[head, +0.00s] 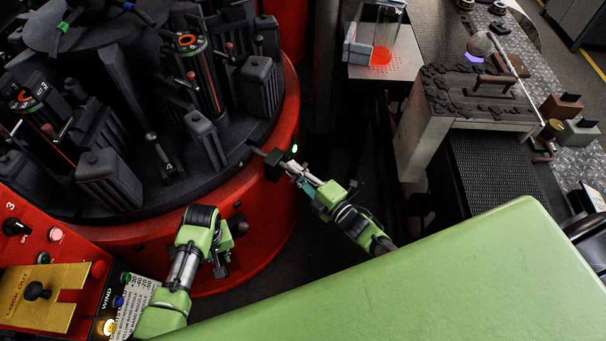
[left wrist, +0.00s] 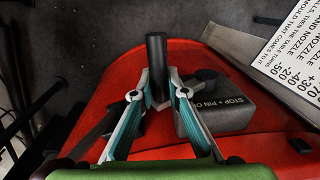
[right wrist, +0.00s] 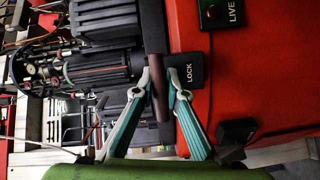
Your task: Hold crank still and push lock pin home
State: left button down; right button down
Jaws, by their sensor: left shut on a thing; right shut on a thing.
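The crank's dark upright handle (left wrist: 156,50) stands between the fingertips of my left gripper (left wrist: 157,98), which is shut on it. In the head view my left gripper (head: 221,262) is low at the red base's front, and the crank is mostly hidden there. My right gripper (right wrist: 160,92) is shut on the dark brown lock pin (right wrist: 154,38), beside the black block marked LOCK (right wrist: 190,74). In the head view my right gripper (head: 300,176) is at the red rim, at the lock block (head: 285,163). How deep the pin sits cannot be told.
The round dark table (head: 215,165) carries several moulds. A grey block marked STOP + PIN (left wrist: 218,112) sits beside the crank handle. A green light (head: 294,148) glows by the lock. A red control panel (head: 60,235) is at left, a workbench (head: 440,125) at right.

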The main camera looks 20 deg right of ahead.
pick_arm(q)
jog(key=shift+d, duration=0.1)
pick_arm(e)
jog(key=shift+w+a, duration=0.1)
jog(key=c, duration=2.1)
grip_release()
jog(key=shift+c, duration=0.2)
jog(key=shift+o, duration=0.6)
jog(key=shift+w+a, duration=0.1)
jog(key=shift+a, duration=0.05)
jog(key=v, duration=1.2)
jog(key=shift+r, duration=0.1)
pick_arm(q)
jog(key=c, duration=1.9)
grip_release()
